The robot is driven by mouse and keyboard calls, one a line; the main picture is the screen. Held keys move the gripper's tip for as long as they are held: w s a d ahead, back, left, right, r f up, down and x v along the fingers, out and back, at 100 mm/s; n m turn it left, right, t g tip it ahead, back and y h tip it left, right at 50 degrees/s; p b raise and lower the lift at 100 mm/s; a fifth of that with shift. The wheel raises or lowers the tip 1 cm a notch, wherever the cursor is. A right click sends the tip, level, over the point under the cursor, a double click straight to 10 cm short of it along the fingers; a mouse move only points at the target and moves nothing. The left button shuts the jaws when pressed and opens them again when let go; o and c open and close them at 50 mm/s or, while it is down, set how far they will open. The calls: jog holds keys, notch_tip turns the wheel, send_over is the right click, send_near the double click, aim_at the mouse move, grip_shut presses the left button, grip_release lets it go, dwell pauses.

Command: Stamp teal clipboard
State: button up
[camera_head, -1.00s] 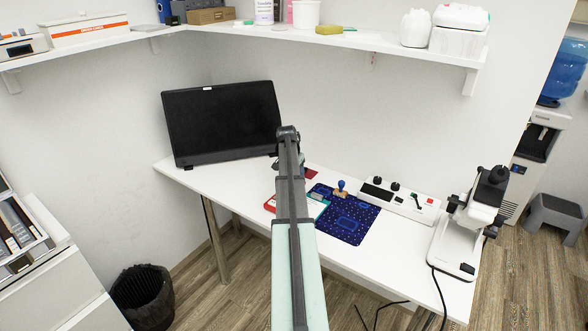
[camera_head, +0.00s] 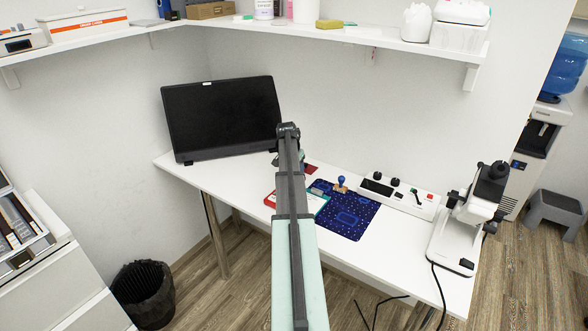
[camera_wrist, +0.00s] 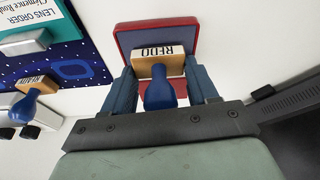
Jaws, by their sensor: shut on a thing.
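My gripper (camera_wrist: 161,78) is shut on a stamp (camera_wrist: 160,94) with a blue knob and a wooden block marked REDO. The stamp is over an open red ink pad (camera_wrist: 125,40); whether it touches the pad I cannot tell. The teal clipboard (camera_wrist: 72,21), with a LENS ORDER paper and a metal clip, lies at upper left in the wrist view, partly out of frame. In the head view my arm hides most of the clipboard and the gripper. A second blue-knobbed stamp (camera_wrist: 27,104) stands left of my gripper, and also shows in the head view (camera_head: 341,184).
A dark blue patterned mat (camera_head: 352,222) lies on the white desk. A control box (camera_head: 400,194) and a microscope (camera_head: 466,225) stand to its right. A black monitor (camera_head: 222,118) stands behind at left. A red-edged item (camera_head: 270,200) shows left of my arm.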

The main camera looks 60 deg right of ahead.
jog(key=shift+f, duration=0.45)
dwell(0.5)
jog(key=shift+r, duration=0.1)
dwell(0.4)
jog(key=shift+r, duration=3.45)
